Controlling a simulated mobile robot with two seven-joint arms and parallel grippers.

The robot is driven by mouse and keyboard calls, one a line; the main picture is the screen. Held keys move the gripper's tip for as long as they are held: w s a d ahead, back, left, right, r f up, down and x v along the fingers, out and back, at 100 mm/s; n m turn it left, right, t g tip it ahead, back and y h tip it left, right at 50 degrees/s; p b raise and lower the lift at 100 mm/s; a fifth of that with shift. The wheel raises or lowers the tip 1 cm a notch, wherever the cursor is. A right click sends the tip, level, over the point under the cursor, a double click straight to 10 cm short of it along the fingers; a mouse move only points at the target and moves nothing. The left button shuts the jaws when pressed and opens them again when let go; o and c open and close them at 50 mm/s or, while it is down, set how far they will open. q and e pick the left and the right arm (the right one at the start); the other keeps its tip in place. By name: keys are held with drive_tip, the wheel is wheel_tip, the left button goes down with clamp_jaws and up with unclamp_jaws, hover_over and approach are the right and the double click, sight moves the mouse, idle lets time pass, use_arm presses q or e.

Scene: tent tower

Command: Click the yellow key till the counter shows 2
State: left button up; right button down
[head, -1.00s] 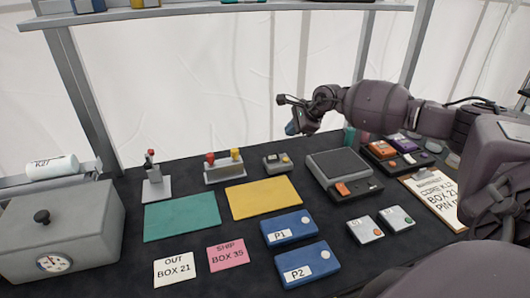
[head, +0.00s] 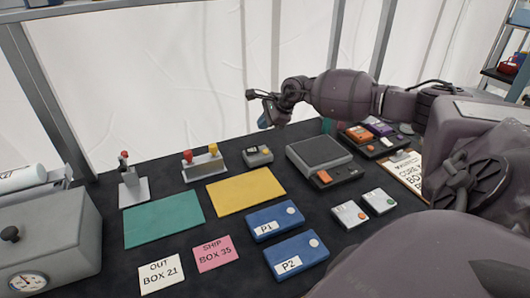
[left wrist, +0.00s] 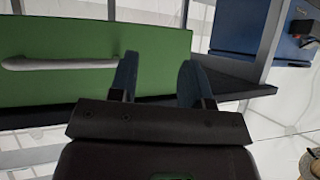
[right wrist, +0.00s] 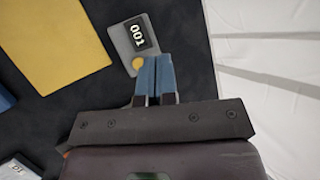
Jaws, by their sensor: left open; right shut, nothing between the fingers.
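The counter, a small grey box (head: 257,156) with a dark display, stands on the black table behind the yellow mat. In the right wrist view the counter (right wrist: 129,34) shows a display (right wrist: 142,36) that appears to read 001, turned round in the picture. Its round yellow key (right wrist: 138,63) is uncovered. My right gripper (right wrist: 157,62) is shut and empty, its blue fingertips beside the key in that view. In the head view the right gripper (head: 264,122) hangs above the counter, apart from it. My left gripper (left wrist: 155,75) is open and empty, away from the table.
A stand with red and yellow knobs (head: 205,169) is left of the counter, a grey device (head: 318,150) right. The yellow mat (head: 245,192) lies in front. Blue boxes P1 (head: 285,226) and P2 (head: 283,266) are nearer. A green panel (left wrist: 60,75) is near my left gripper.

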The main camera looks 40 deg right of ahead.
sight(259, 149)
wheel_tip(259, 149, down, 7)
drive_tip(key=b, duration=0.2)
drive_tip(key=shift+b, duration=0.4)
idle(0.8)
drive_tip(key=shift+f, duration=0.15)
idle(0.9)
drive_tip(key=shift+f+b, duration=0.3)
drive_tip(key=shift+f, duration=0.5)
idle(0.8)
drive_tip(key=shift+r, duration=0.95)
